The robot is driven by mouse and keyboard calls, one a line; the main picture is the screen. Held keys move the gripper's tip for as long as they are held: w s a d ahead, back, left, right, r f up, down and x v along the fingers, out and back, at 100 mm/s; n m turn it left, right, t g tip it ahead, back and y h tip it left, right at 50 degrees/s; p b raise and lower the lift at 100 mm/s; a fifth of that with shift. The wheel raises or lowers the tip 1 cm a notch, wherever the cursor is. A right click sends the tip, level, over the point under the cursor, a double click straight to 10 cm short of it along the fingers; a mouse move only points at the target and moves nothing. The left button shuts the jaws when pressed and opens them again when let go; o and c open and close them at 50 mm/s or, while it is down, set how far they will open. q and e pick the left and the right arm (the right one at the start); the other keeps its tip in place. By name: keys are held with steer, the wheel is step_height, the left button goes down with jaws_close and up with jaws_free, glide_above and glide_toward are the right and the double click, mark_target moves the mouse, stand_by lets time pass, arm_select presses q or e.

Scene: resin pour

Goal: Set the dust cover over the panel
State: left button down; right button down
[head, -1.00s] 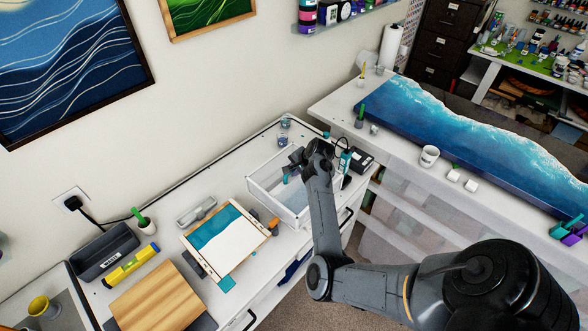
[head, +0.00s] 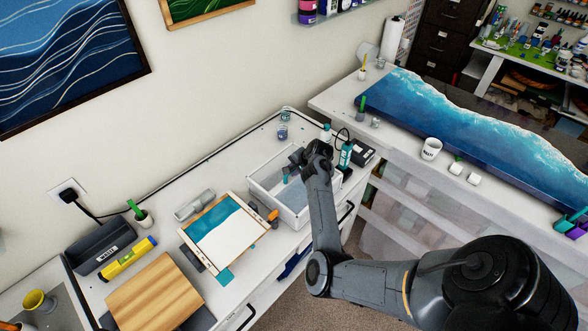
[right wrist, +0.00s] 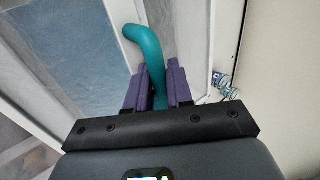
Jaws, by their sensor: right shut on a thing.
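The dust cover (head: 296,211) is a clear box with white edges, on or just above the white bench, right of the panel. I cannot tell whether it touches the bench. The panel (head: 225,236) lies on the bench, its upper part teal and its lower part white, with wooden strips at two sides. My right gripper (right wrist: 158,88) has purple fingers shut on the cover's curved teal handle (right wrist: 146,45). In the head view my right gripper (head: 294,162) reaches over the cover and partly hides it. My left gripper is not in view.
A grey object (head: 195,205) lies behind the panel. Small jars (head: 283,131) stand behind the cover; a teal-labelled bottle (head: 345,154) and black box (head: 363,152) stand right.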

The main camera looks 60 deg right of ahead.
steer(key=shift+f, duration=0.15)
steer(key=c, duration=0.9)
jaws_free()
steer(key=shift+f, duration=0.1)
